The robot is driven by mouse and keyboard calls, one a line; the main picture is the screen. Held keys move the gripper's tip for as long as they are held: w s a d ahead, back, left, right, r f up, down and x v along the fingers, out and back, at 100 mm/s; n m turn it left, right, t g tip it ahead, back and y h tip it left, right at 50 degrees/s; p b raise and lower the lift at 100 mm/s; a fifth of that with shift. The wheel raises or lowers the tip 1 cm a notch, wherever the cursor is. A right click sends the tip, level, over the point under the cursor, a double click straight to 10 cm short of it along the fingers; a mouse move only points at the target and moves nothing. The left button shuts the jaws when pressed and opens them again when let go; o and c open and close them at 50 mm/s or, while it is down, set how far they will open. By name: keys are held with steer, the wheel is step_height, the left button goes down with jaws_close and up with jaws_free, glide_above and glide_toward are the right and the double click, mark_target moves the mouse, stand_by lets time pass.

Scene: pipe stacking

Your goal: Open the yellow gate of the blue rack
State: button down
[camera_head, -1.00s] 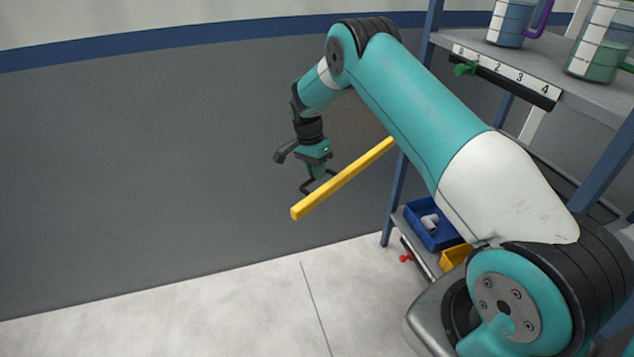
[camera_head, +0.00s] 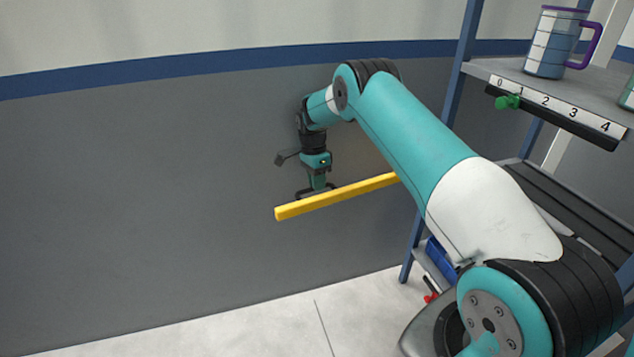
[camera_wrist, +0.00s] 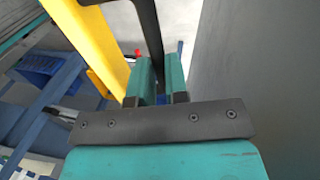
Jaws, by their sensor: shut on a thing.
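The yellow gate (camera_head: 340,194) is a long bar sticking out leftward in front of the grey wall. Its right end is hidden behind my arm, so its joint to the blue rack (camera_head: 463,60) cannot be seen. The gate also shows in the wrist view (camera_wrist: 95,40), left of the fingers. My gripper (camera_head: 318,184) is at the gate's outer part, shut on a dark handle (camera_wrist: 148,35). In the wrist view the handle runs between the two teal fingers. Where the handle joins the gate is hard to see.
The rack's upper shelf holds a jug with a purple handle (camera_head: 555,42) and a number strip with a green slider (camera_head: 507,102). A blue bin (camera_head: 440,259) and a red part (camera_head: 430,290) are low down. The wall (camera_head: 130,200) is behind the gripper; pale floor lies below.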

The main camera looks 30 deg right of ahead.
steer(key=shift+d, duration=0.15)
steer(key=c, duration=1.2)
jaws_free()
steer(key=shift+o, duration=0.4)
steer(key=shift+r, duration=0.1)
step_height(320, 180, up, 20)
steer(key=p, duration=0.2)
